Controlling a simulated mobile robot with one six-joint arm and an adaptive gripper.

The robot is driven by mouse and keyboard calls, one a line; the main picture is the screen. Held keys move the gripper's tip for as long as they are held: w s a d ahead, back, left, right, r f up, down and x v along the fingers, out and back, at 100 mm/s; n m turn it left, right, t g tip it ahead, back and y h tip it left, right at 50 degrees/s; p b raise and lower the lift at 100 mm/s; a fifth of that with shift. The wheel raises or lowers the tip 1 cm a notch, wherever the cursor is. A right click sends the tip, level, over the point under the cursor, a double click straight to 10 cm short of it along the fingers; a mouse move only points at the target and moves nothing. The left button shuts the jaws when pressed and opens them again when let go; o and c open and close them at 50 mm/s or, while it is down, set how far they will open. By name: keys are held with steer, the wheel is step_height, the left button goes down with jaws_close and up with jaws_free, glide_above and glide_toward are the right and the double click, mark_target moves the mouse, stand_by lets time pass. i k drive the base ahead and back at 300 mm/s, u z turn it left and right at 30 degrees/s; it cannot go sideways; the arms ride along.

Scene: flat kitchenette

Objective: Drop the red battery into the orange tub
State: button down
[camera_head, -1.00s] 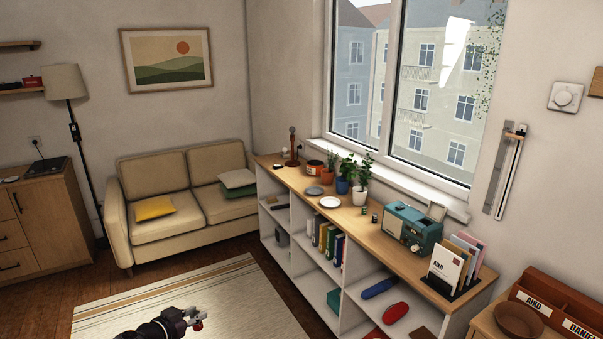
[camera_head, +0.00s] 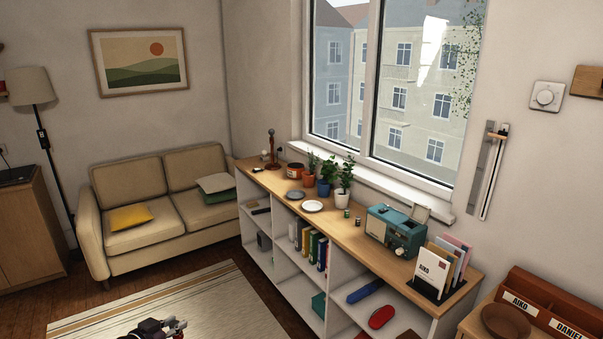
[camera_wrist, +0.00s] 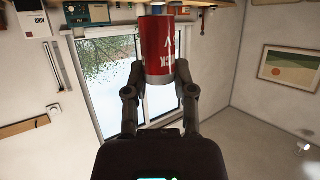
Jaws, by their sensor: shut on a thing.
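My gripper (camera_wrist: 157,95) is shut on the red battery (camera_wrist: 157,45), a red cylinder with white lettering and silver ends, upright in the wrist view between the two fingers. In the head view my gripper (camera_head: 176,325) shows only at the bottom edge, over the rug, and the battery can barely be made out there. The orange tub (camera_head: 295,171) stands on the far part of the long low shelf top, beside the plant pots. My gripper is well apart from it, on the near side of the shelf.
The shelf top (camera_head: 265,183) also holds potted plants (camera_head: 325,182), a white plate (camera_head: 312,206), a grey dish (camera_head: 296,195), small cans, a teal radio (camera_head: 396,230) and a letter rack. A beige sofa (camera_head: 165,200) stands at the left. The rug (camera_head: 215,300) looks clear.

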mark_target(299, 175)
steer(key=i, duration=0.8)
steer(key=u, duration=1.65)
steer(key=i, duration=0.45)
steer(key=z, duration=0.3)
